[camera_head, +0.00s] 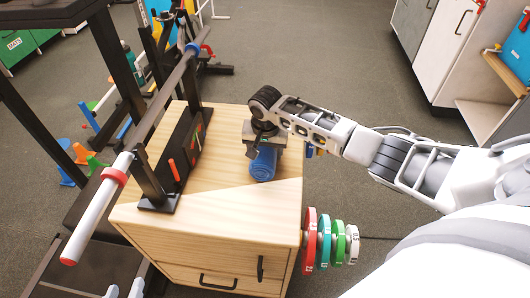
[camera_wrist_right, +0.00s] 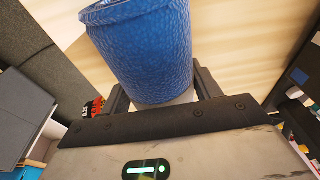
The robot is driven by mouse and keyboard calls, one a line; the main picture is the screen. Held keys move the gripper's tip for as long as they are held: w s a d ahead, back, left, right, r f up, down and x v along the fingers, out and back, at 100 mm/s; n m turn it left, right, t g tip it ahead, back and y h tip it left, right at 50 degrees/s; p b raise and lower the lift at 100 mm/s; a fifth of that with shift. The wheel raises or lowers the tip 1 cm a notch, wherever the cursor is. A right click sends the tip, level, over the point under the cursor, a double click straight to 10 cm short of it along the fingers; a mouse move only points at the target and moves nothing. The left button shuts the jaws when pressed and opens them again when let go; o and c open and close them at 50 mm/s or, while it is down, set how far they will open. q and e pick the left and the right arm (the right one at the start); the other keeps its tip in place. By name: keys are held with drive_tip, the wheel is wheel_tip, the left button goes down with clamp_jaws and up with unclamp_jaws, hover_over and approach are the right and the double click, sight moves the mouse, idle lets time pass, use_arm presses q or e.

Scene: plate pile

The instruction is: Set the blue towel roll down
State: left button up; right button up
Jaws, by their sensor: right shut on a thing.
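The blue towel roll (camera_head: 262,166) is over the top of the light wooden cabinet (camera_head: 235,205), near its right side. In the right wrist view the roll (camera_wrist_right: 145,50) is between the two dark fingers. My right gripper (camera_head: 262,150) comes in from the right, points down and is shut on the roll. I cannot tell whether the roll touches the cabinet top. The gripper hides its upper part in the head view. My left gripper is not in view.
A dark rack (camera_head: 180,150) with red and orange parts stands on the cabinet to the left. A long barbell (camera_head: 150,125) runs along that side. Coloured weight plates (camera_head: 323,241) stick out at the cabinet's front right. The cabinet's front top is clear.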

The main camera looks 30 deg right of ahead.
use_arm(q)
drive_tip(key=shift+r, duration=0.15)
use_arm(e)
drive_tip(key=shift+f, duration=0.2)
drive_tip(key=shift+f, duration=0.15)
drive_tip(key=o, duration=1.1)
use_arm(q)
drive_tip(key=shift+s, duration=0.1)
use_arm(e)
drive_tip(key=r+p, duration=0.1)
drive_tip(key=r, duration=0.3)
drive_tip(key=s+r+p, duration=0.1)
drive_tip(key=r, duration=0.6)
drive_tip(key=shift+s+a+r+p, duration=0.3)
drive_tip(key=shift+a+p, duration=0.1)
use_arm(q)
drive_tip(key=shift+a+r, duration=0.1)
drive_tip(key=shift+r, duration=0.2)
use_arm(e)
drive_tip(key=shift+r, duration=0.3)
